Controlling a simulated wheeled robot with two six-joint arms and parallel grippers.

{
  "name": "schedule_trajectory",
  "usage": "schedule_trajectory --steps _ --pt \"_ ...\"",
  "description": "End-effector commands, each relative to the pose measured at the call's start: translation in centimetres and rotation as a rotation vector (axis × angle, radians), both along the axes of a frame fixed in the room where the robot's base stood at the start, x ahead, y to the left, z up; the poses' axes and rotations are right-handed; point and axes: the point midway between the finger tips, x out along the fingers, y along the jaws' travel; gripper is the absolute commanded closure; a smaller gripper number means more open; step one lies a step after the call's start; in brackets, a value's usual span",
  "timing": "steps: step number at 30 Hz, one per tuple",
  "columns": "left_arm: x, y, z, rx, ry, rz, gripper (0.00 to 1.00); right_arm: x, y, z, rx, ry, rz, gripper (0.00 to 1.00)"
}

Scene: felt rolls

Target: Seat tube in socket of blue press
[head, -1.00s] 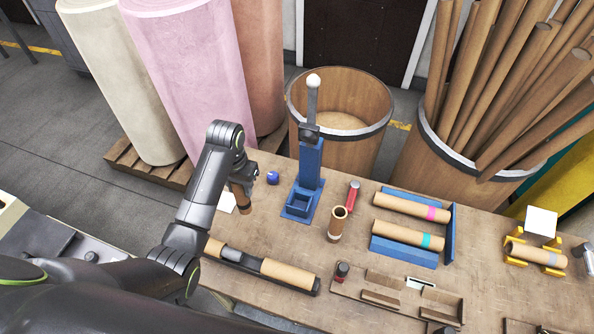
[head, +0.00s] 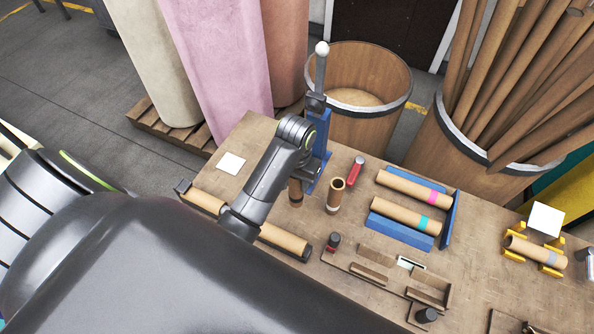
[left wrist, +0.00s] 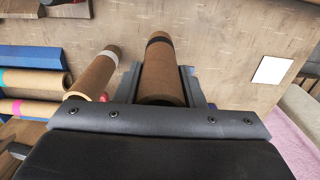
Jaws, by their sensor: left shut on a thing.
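My left gripper (left wrist: 161,78) is shut on a brown cardboard tube (left wrist: 160,62) with a dark band near its far end. In the head view this tube (head: 296,192) hangs below my left wrist, roughly upright, just in front of the blue press. The blue press (head: 322,146) stands at the back of the bench, with a grey lever and white ball knob (head: 321,48) on top. My arm hides much of the press, including its socket, so I cannot tell how the tube lines up with it. My right gripper is not in view.
Another tube (head: 337,194) stands upright right of the held one, with a red-handled tool (head: 356,170) behind it. Two banded tubes lie on a blue rack (head: 405,230). A long roller tray (head: 306,255) lies in front. A white card (head: 231,163) lies on clear bench at left.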

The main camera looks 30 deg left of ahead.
Motion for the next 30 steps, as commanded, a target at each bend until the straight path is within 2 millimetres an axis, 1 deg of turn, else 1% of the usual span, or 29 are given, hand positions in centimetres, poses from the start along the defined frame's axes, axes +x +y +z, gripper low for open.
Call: schedule_trajectory --steps 5,9,13,24,30 --pt "0.9 0.3 0.1 0.002 -0.002 -0.002 0.94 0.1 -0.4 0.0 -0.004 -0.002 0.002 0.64" --pt "2.1 0.8 0.1 0.002 -0.003 -0.002 0.94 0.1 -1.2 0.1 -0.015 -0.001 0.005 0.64" --pt "3.3 1.3 0.1 0.002 -0.001 -0.001 0.94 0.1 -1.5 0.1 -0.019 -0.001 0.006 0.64" --pt "6.8 2.5 0.1 0.002 -0.002 0.000 0.94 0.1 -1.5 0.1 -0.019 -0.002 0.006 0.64" --pt "8.6 3.2 0.0 0.001 -0.001 -0.001 0.94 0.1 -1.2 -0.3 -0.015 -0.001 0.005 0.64"
